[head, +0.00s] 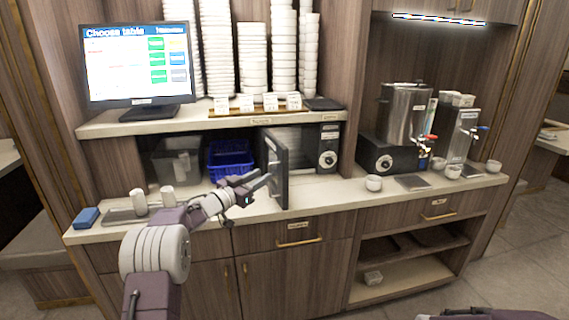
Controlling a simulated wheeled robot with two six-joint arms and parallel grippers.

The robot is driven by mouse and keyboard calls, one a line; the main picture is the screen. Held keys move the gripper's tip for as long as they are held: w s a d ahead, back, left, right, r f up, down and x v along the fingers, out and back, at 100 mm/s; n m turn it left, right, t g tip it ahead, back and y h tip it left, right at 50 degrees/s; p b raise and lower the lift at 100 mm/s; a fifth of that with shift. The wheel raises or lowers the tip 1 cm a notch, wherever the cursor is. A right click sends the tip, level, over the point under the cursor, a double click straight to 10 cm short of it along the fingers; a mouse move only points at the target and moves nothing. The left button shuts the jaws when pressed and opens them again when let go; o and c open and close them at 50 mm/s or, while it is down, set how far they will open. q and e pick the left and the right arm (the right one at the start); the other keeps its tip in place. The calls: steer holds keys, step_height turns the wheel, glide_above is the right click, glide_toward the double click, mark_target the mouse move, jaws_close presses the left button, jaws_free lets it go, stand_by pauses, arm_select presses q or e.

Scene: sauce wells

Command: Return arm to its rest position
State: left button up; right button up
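My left arm reaches up and right from the bottom left of the head view. Its gripper (258,184) is in front of the open microwave door (276,168), close to the door's face. I cannot tell whether it touches the door or its handle, or how far its fingers are apart. The microwave (328,150) stands in the counter niche with its door swung out toward me. Only a part of my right arm shows at the bottom right edge, and its gripper is out of view.
A blue basket (231,160) and a grey bin (176,162) stand left of the microwave. A bowl (374,183) and drink dispensers (405,115) are at right. A screen (138,62) stands above.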

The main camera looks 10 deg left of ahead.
arm_select(q)
steer(key=s+d+r+n+p, duration=0.1)
steer(key=s+d+r+p, duration=0.4)
steer(key=d+r, duration=0.5)
steer(key=s+a+f+n+g+y+p, duration=0.1)
steer(key=s+a+f+g+y, duration=0.1)
steer(key=s+f+g, duration=0.3)
steer(key=s+a+f+n+g+y+p, duration=0.1)
steer(key=s+f+g, duration=0.4)
steer(key=s+f, duration=0.6)
steer(key=s+a+f+n+g+y+p, duration=0.1)
steer(key=s+a+f+n+g+y, duration=0.2)
steer(key=s+f, duration=0.6)
steer(key=s+g+y, duration=0.2)
steer(key=s, duration=1)
steer(key=shift+a, duration=0.35)
steer(key=shift+s+a, duration=0.1)
